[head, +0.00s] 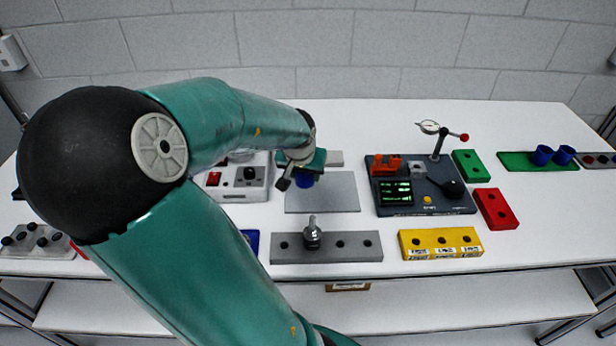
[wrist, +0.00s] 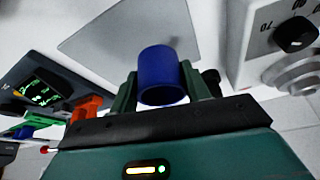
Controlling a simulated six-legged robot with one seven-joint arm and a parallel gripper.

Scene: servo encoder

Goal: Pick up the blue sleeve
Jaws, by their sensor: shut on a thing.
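A blue sleeve (wrist: 160,75) is between the two green fingers of my gripper (wrist: 158,92) in the wrist view, and the fingers are shut on it. Its open end faces the camera. In the head view the same sleeve (head: 304,181) shows just below my gripper (head: 298,174), near the back edge of a grey plate (head: 322,197). The arm hides part of the gripper there. I cannot tell whether the sleeve touches the plate. Two other blue sleeves (head: 543,155) stand on a green base at the far right.
A grey block (head: 357,246) with holes and a metal fitting lies in front. A device with a screen, a dial gauge and a lever (head: 427,205) stands right of the plate. A white knob box (head: 258,187) is left. Yellow (head: 440,233), red (head: 493,209) and green (head: 472,165) blocks lie right.

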